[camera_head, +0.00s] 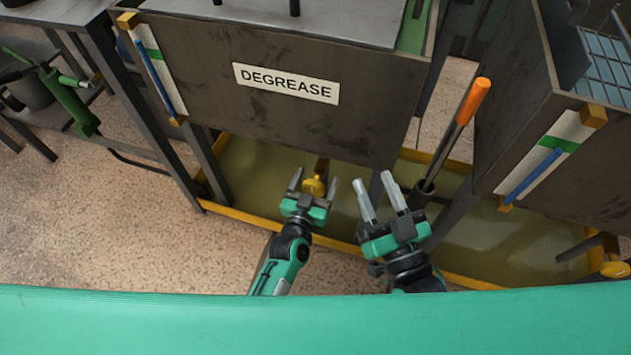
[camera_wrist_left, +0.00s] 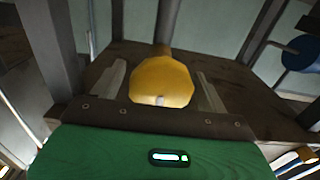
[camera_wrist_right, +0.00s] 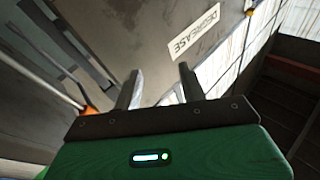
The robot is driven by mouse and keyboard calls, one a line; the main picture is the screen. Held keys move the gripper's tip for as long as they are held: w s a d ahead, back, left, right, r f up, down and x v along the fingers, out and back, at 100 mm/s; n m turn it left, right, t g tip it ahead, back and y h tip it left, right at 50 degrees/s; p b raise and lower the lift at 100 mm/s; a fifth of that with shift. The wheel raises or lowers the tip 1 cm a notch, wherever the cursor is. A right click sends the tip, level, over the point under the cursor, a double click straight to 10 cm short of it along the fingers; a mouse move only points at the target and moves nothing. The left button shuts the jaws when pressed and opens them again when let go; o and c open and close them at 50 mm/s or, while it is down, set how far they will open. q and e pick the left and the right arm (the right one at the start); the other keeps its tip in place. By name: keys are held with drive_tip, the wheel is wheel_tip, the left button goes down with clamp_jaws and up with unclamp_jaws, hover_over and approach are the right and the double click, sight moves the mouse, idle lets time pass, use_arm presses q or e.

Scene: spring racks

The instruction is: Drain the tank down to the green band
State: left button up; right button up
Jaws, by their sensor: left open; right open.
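The grey tank (camera_head: 270,120) labelled DEGREASE stands ahead of me. The gauge (camera_head: 168,85) on its left end has a white strip, a green band (camera_head: 153,54) and a blue column (camera_head: 152,75). The blue top appears above the green band. A yellow valve knob (camera_head: 314,187) sits under the tank on a short pipe. My left gripper (camera_head: 314,177) is open with its fingers on either side of the knob, which also shows between them in the left wrist view (camera_wrist_left: 162,82). My right gripper (camera_head: 373,178) is open and empty to the right, below the tank.
A second tank (camera_head: 510,130) with its own gauge (camera_head: 540,165) stands at the right, with another yellow knob (camera_head: 614,268) below it. An orange-handled tool (camera_head: 474,100) stands upright between the tanks. A yellow-edged tray (camera_head: 250,165) lies underneath. A green can (camera_head: 68,105) is at the left.

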use_arm(q)
drive_tip(key=shift+w, duration=0.1)
use_arm(e)
drive_tip(key=shift+r, duration=0.1)
use_arm(q)
drive_tip(key=c, duration=1)
drive_tip(key=shift+o, duration=0.2)
drive_tip(key=n+p, duration=0.2)
drive_tip(key=n, duration=0.2)
drive_tip(key=shift+a+n, duration=0.1)
drive_tip(key=shift+n, duration=0.2)
drive_tip(key=shift+n+p, duration=0.3)
drive_tip(key=shift+n, duration=0.1)
drive_tip(key=shift+a+f+n+p, duration=0.1)
drive_tip(key=shift+n+p, duration=0.2)
drive_tip(key=shift+n, duration=1.5)
use_arm(e)
drive_tip(key=s+a+f+g+h, duration=0.1)
drive_tip(key=s+f+g, duration=0.3)
drive_tip(key=f+g, duration=0.3)
drive_tip(key=shift+s+a+f+n, duration=0.15)
drive_tip(key=shift+f+n, duration=0.15)
drive_tip(key=shift+f, duration=1.5)
